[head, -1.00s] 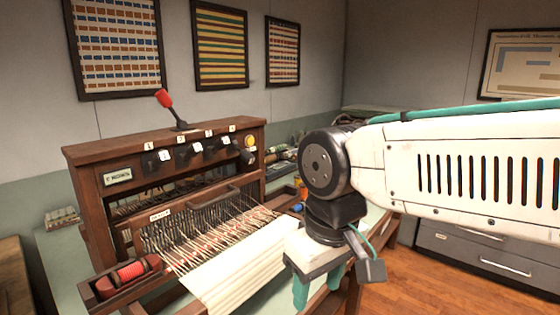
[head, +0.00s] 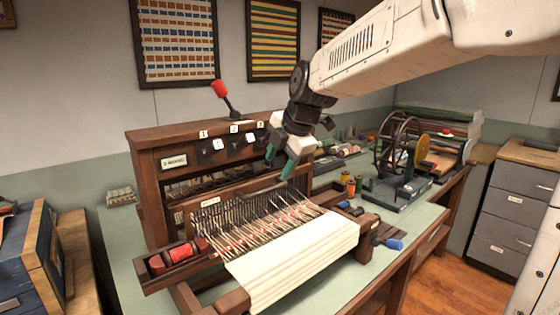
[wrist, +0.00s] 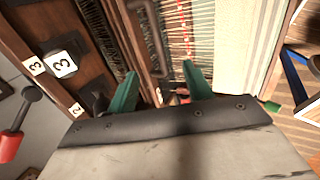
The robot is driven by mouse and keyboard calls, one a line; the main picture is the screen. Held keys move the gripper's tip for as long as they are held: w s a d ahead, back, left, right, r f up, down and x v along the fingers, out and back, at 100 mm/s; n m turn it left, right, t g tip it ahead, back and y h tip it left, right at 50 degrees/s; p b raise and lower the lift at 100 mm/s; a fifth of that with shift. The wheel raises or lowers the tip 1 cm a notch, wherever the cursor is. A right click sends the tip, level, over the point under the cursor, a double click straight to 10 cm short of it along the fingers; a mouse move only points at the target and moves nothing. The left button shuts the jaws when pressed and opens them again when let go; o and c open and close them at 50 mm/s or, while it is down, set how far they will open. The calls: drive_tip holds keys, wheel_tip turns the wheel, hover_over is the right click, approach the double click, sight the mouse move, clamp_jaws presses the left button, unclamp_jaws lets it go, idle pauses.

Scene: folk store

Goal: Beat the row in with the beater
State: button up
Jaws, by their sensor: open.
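The loom's beater (head: 210,202) is a labelled wooden bar with a dark comb, lying across the warp threads in the head view. Its dark curved handle (head: 262,191) rises from the top, and a dark bar that looks like this handle (wrist: 154,35) shows ahead of my fingers in the wrist view. My gripper (head: 279,164) is open and empty, with green fingers pointing down, above the right end of the handle. It also shows in the wrist view (wrist: 160,78), fingers apart. Pale woven cloth (head: 300,262) lies at the front of the warp. Contact is not visible.
A red-tipped lever (head: 221,91) and numbered switches (head: 235,146) are on the loom's top beam near my arm. A red-wound shuttle (head: 180,254) sits in a left tray.

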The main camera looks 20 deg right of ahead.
sight(266, 190)
drive_tip(key=shift+x, duration=4.9)
clamp_jaws()
drive_tip(key=s+d, duration=0.3)
drive_tip(key=s, duration=0.8)
drive_tip(key=shift+d, duration=0.25)
drive_tip(key=c, duration=1.1)
unclamp_jaws()
drive_tip(key=shift+f, duration=0.1)
